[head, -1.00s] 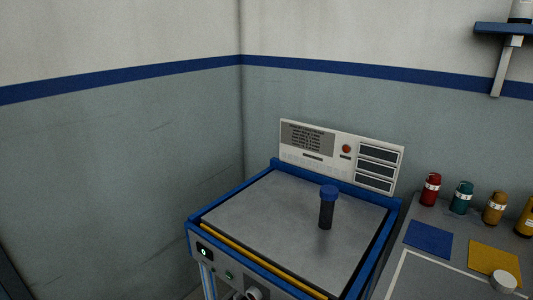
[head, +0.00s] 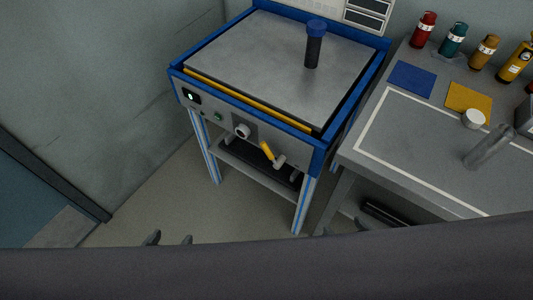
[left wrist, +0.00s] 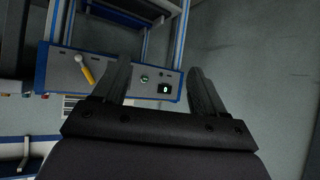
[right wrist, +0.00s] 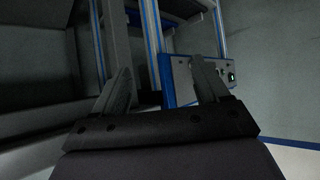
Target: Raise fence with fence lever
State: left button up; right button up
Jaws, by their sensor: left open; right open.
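The fence lever (head: 267,151) is a short yellow handle on the front panel of the blue-framed machine, tilted up to the left from a pale pivot. In the left wrist view the lever (left wrist: 87,74) shows left of the fingers. The fence appears to be the yellow strip (head: 250,98) along the front edge of the metal tabletop, lying low. My left gripper (head: 170,239) is open and empty, below and left of the machine. My right gripper (right wrist: 160,68) is open and empty; in the head view only a fingertip shows at the lower right. Neither gripper touches the lever.
A dark bottle with a blue cap (head: 314,45) stands on the machine top (head: 245,60). To the right, a grey bench (head: 420,140) holds several bottles, coloured mats and a clear tube (head: 488,148). The floor (head: 180,195) before the machine is clear.

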aim_at(269, 153)
jog(key=i+j+z, duration=0.2)
jog(key=j, duration=0.7)
jog(key=j+z, duration=0.25)
jog(key=j, duration=0.6)
jog(key=j+z, duration=0.2)
jog(key=j, duration=0.7)
jog(key=k+j+z, duration=0.2)
jog(key=j, duration=0.7)
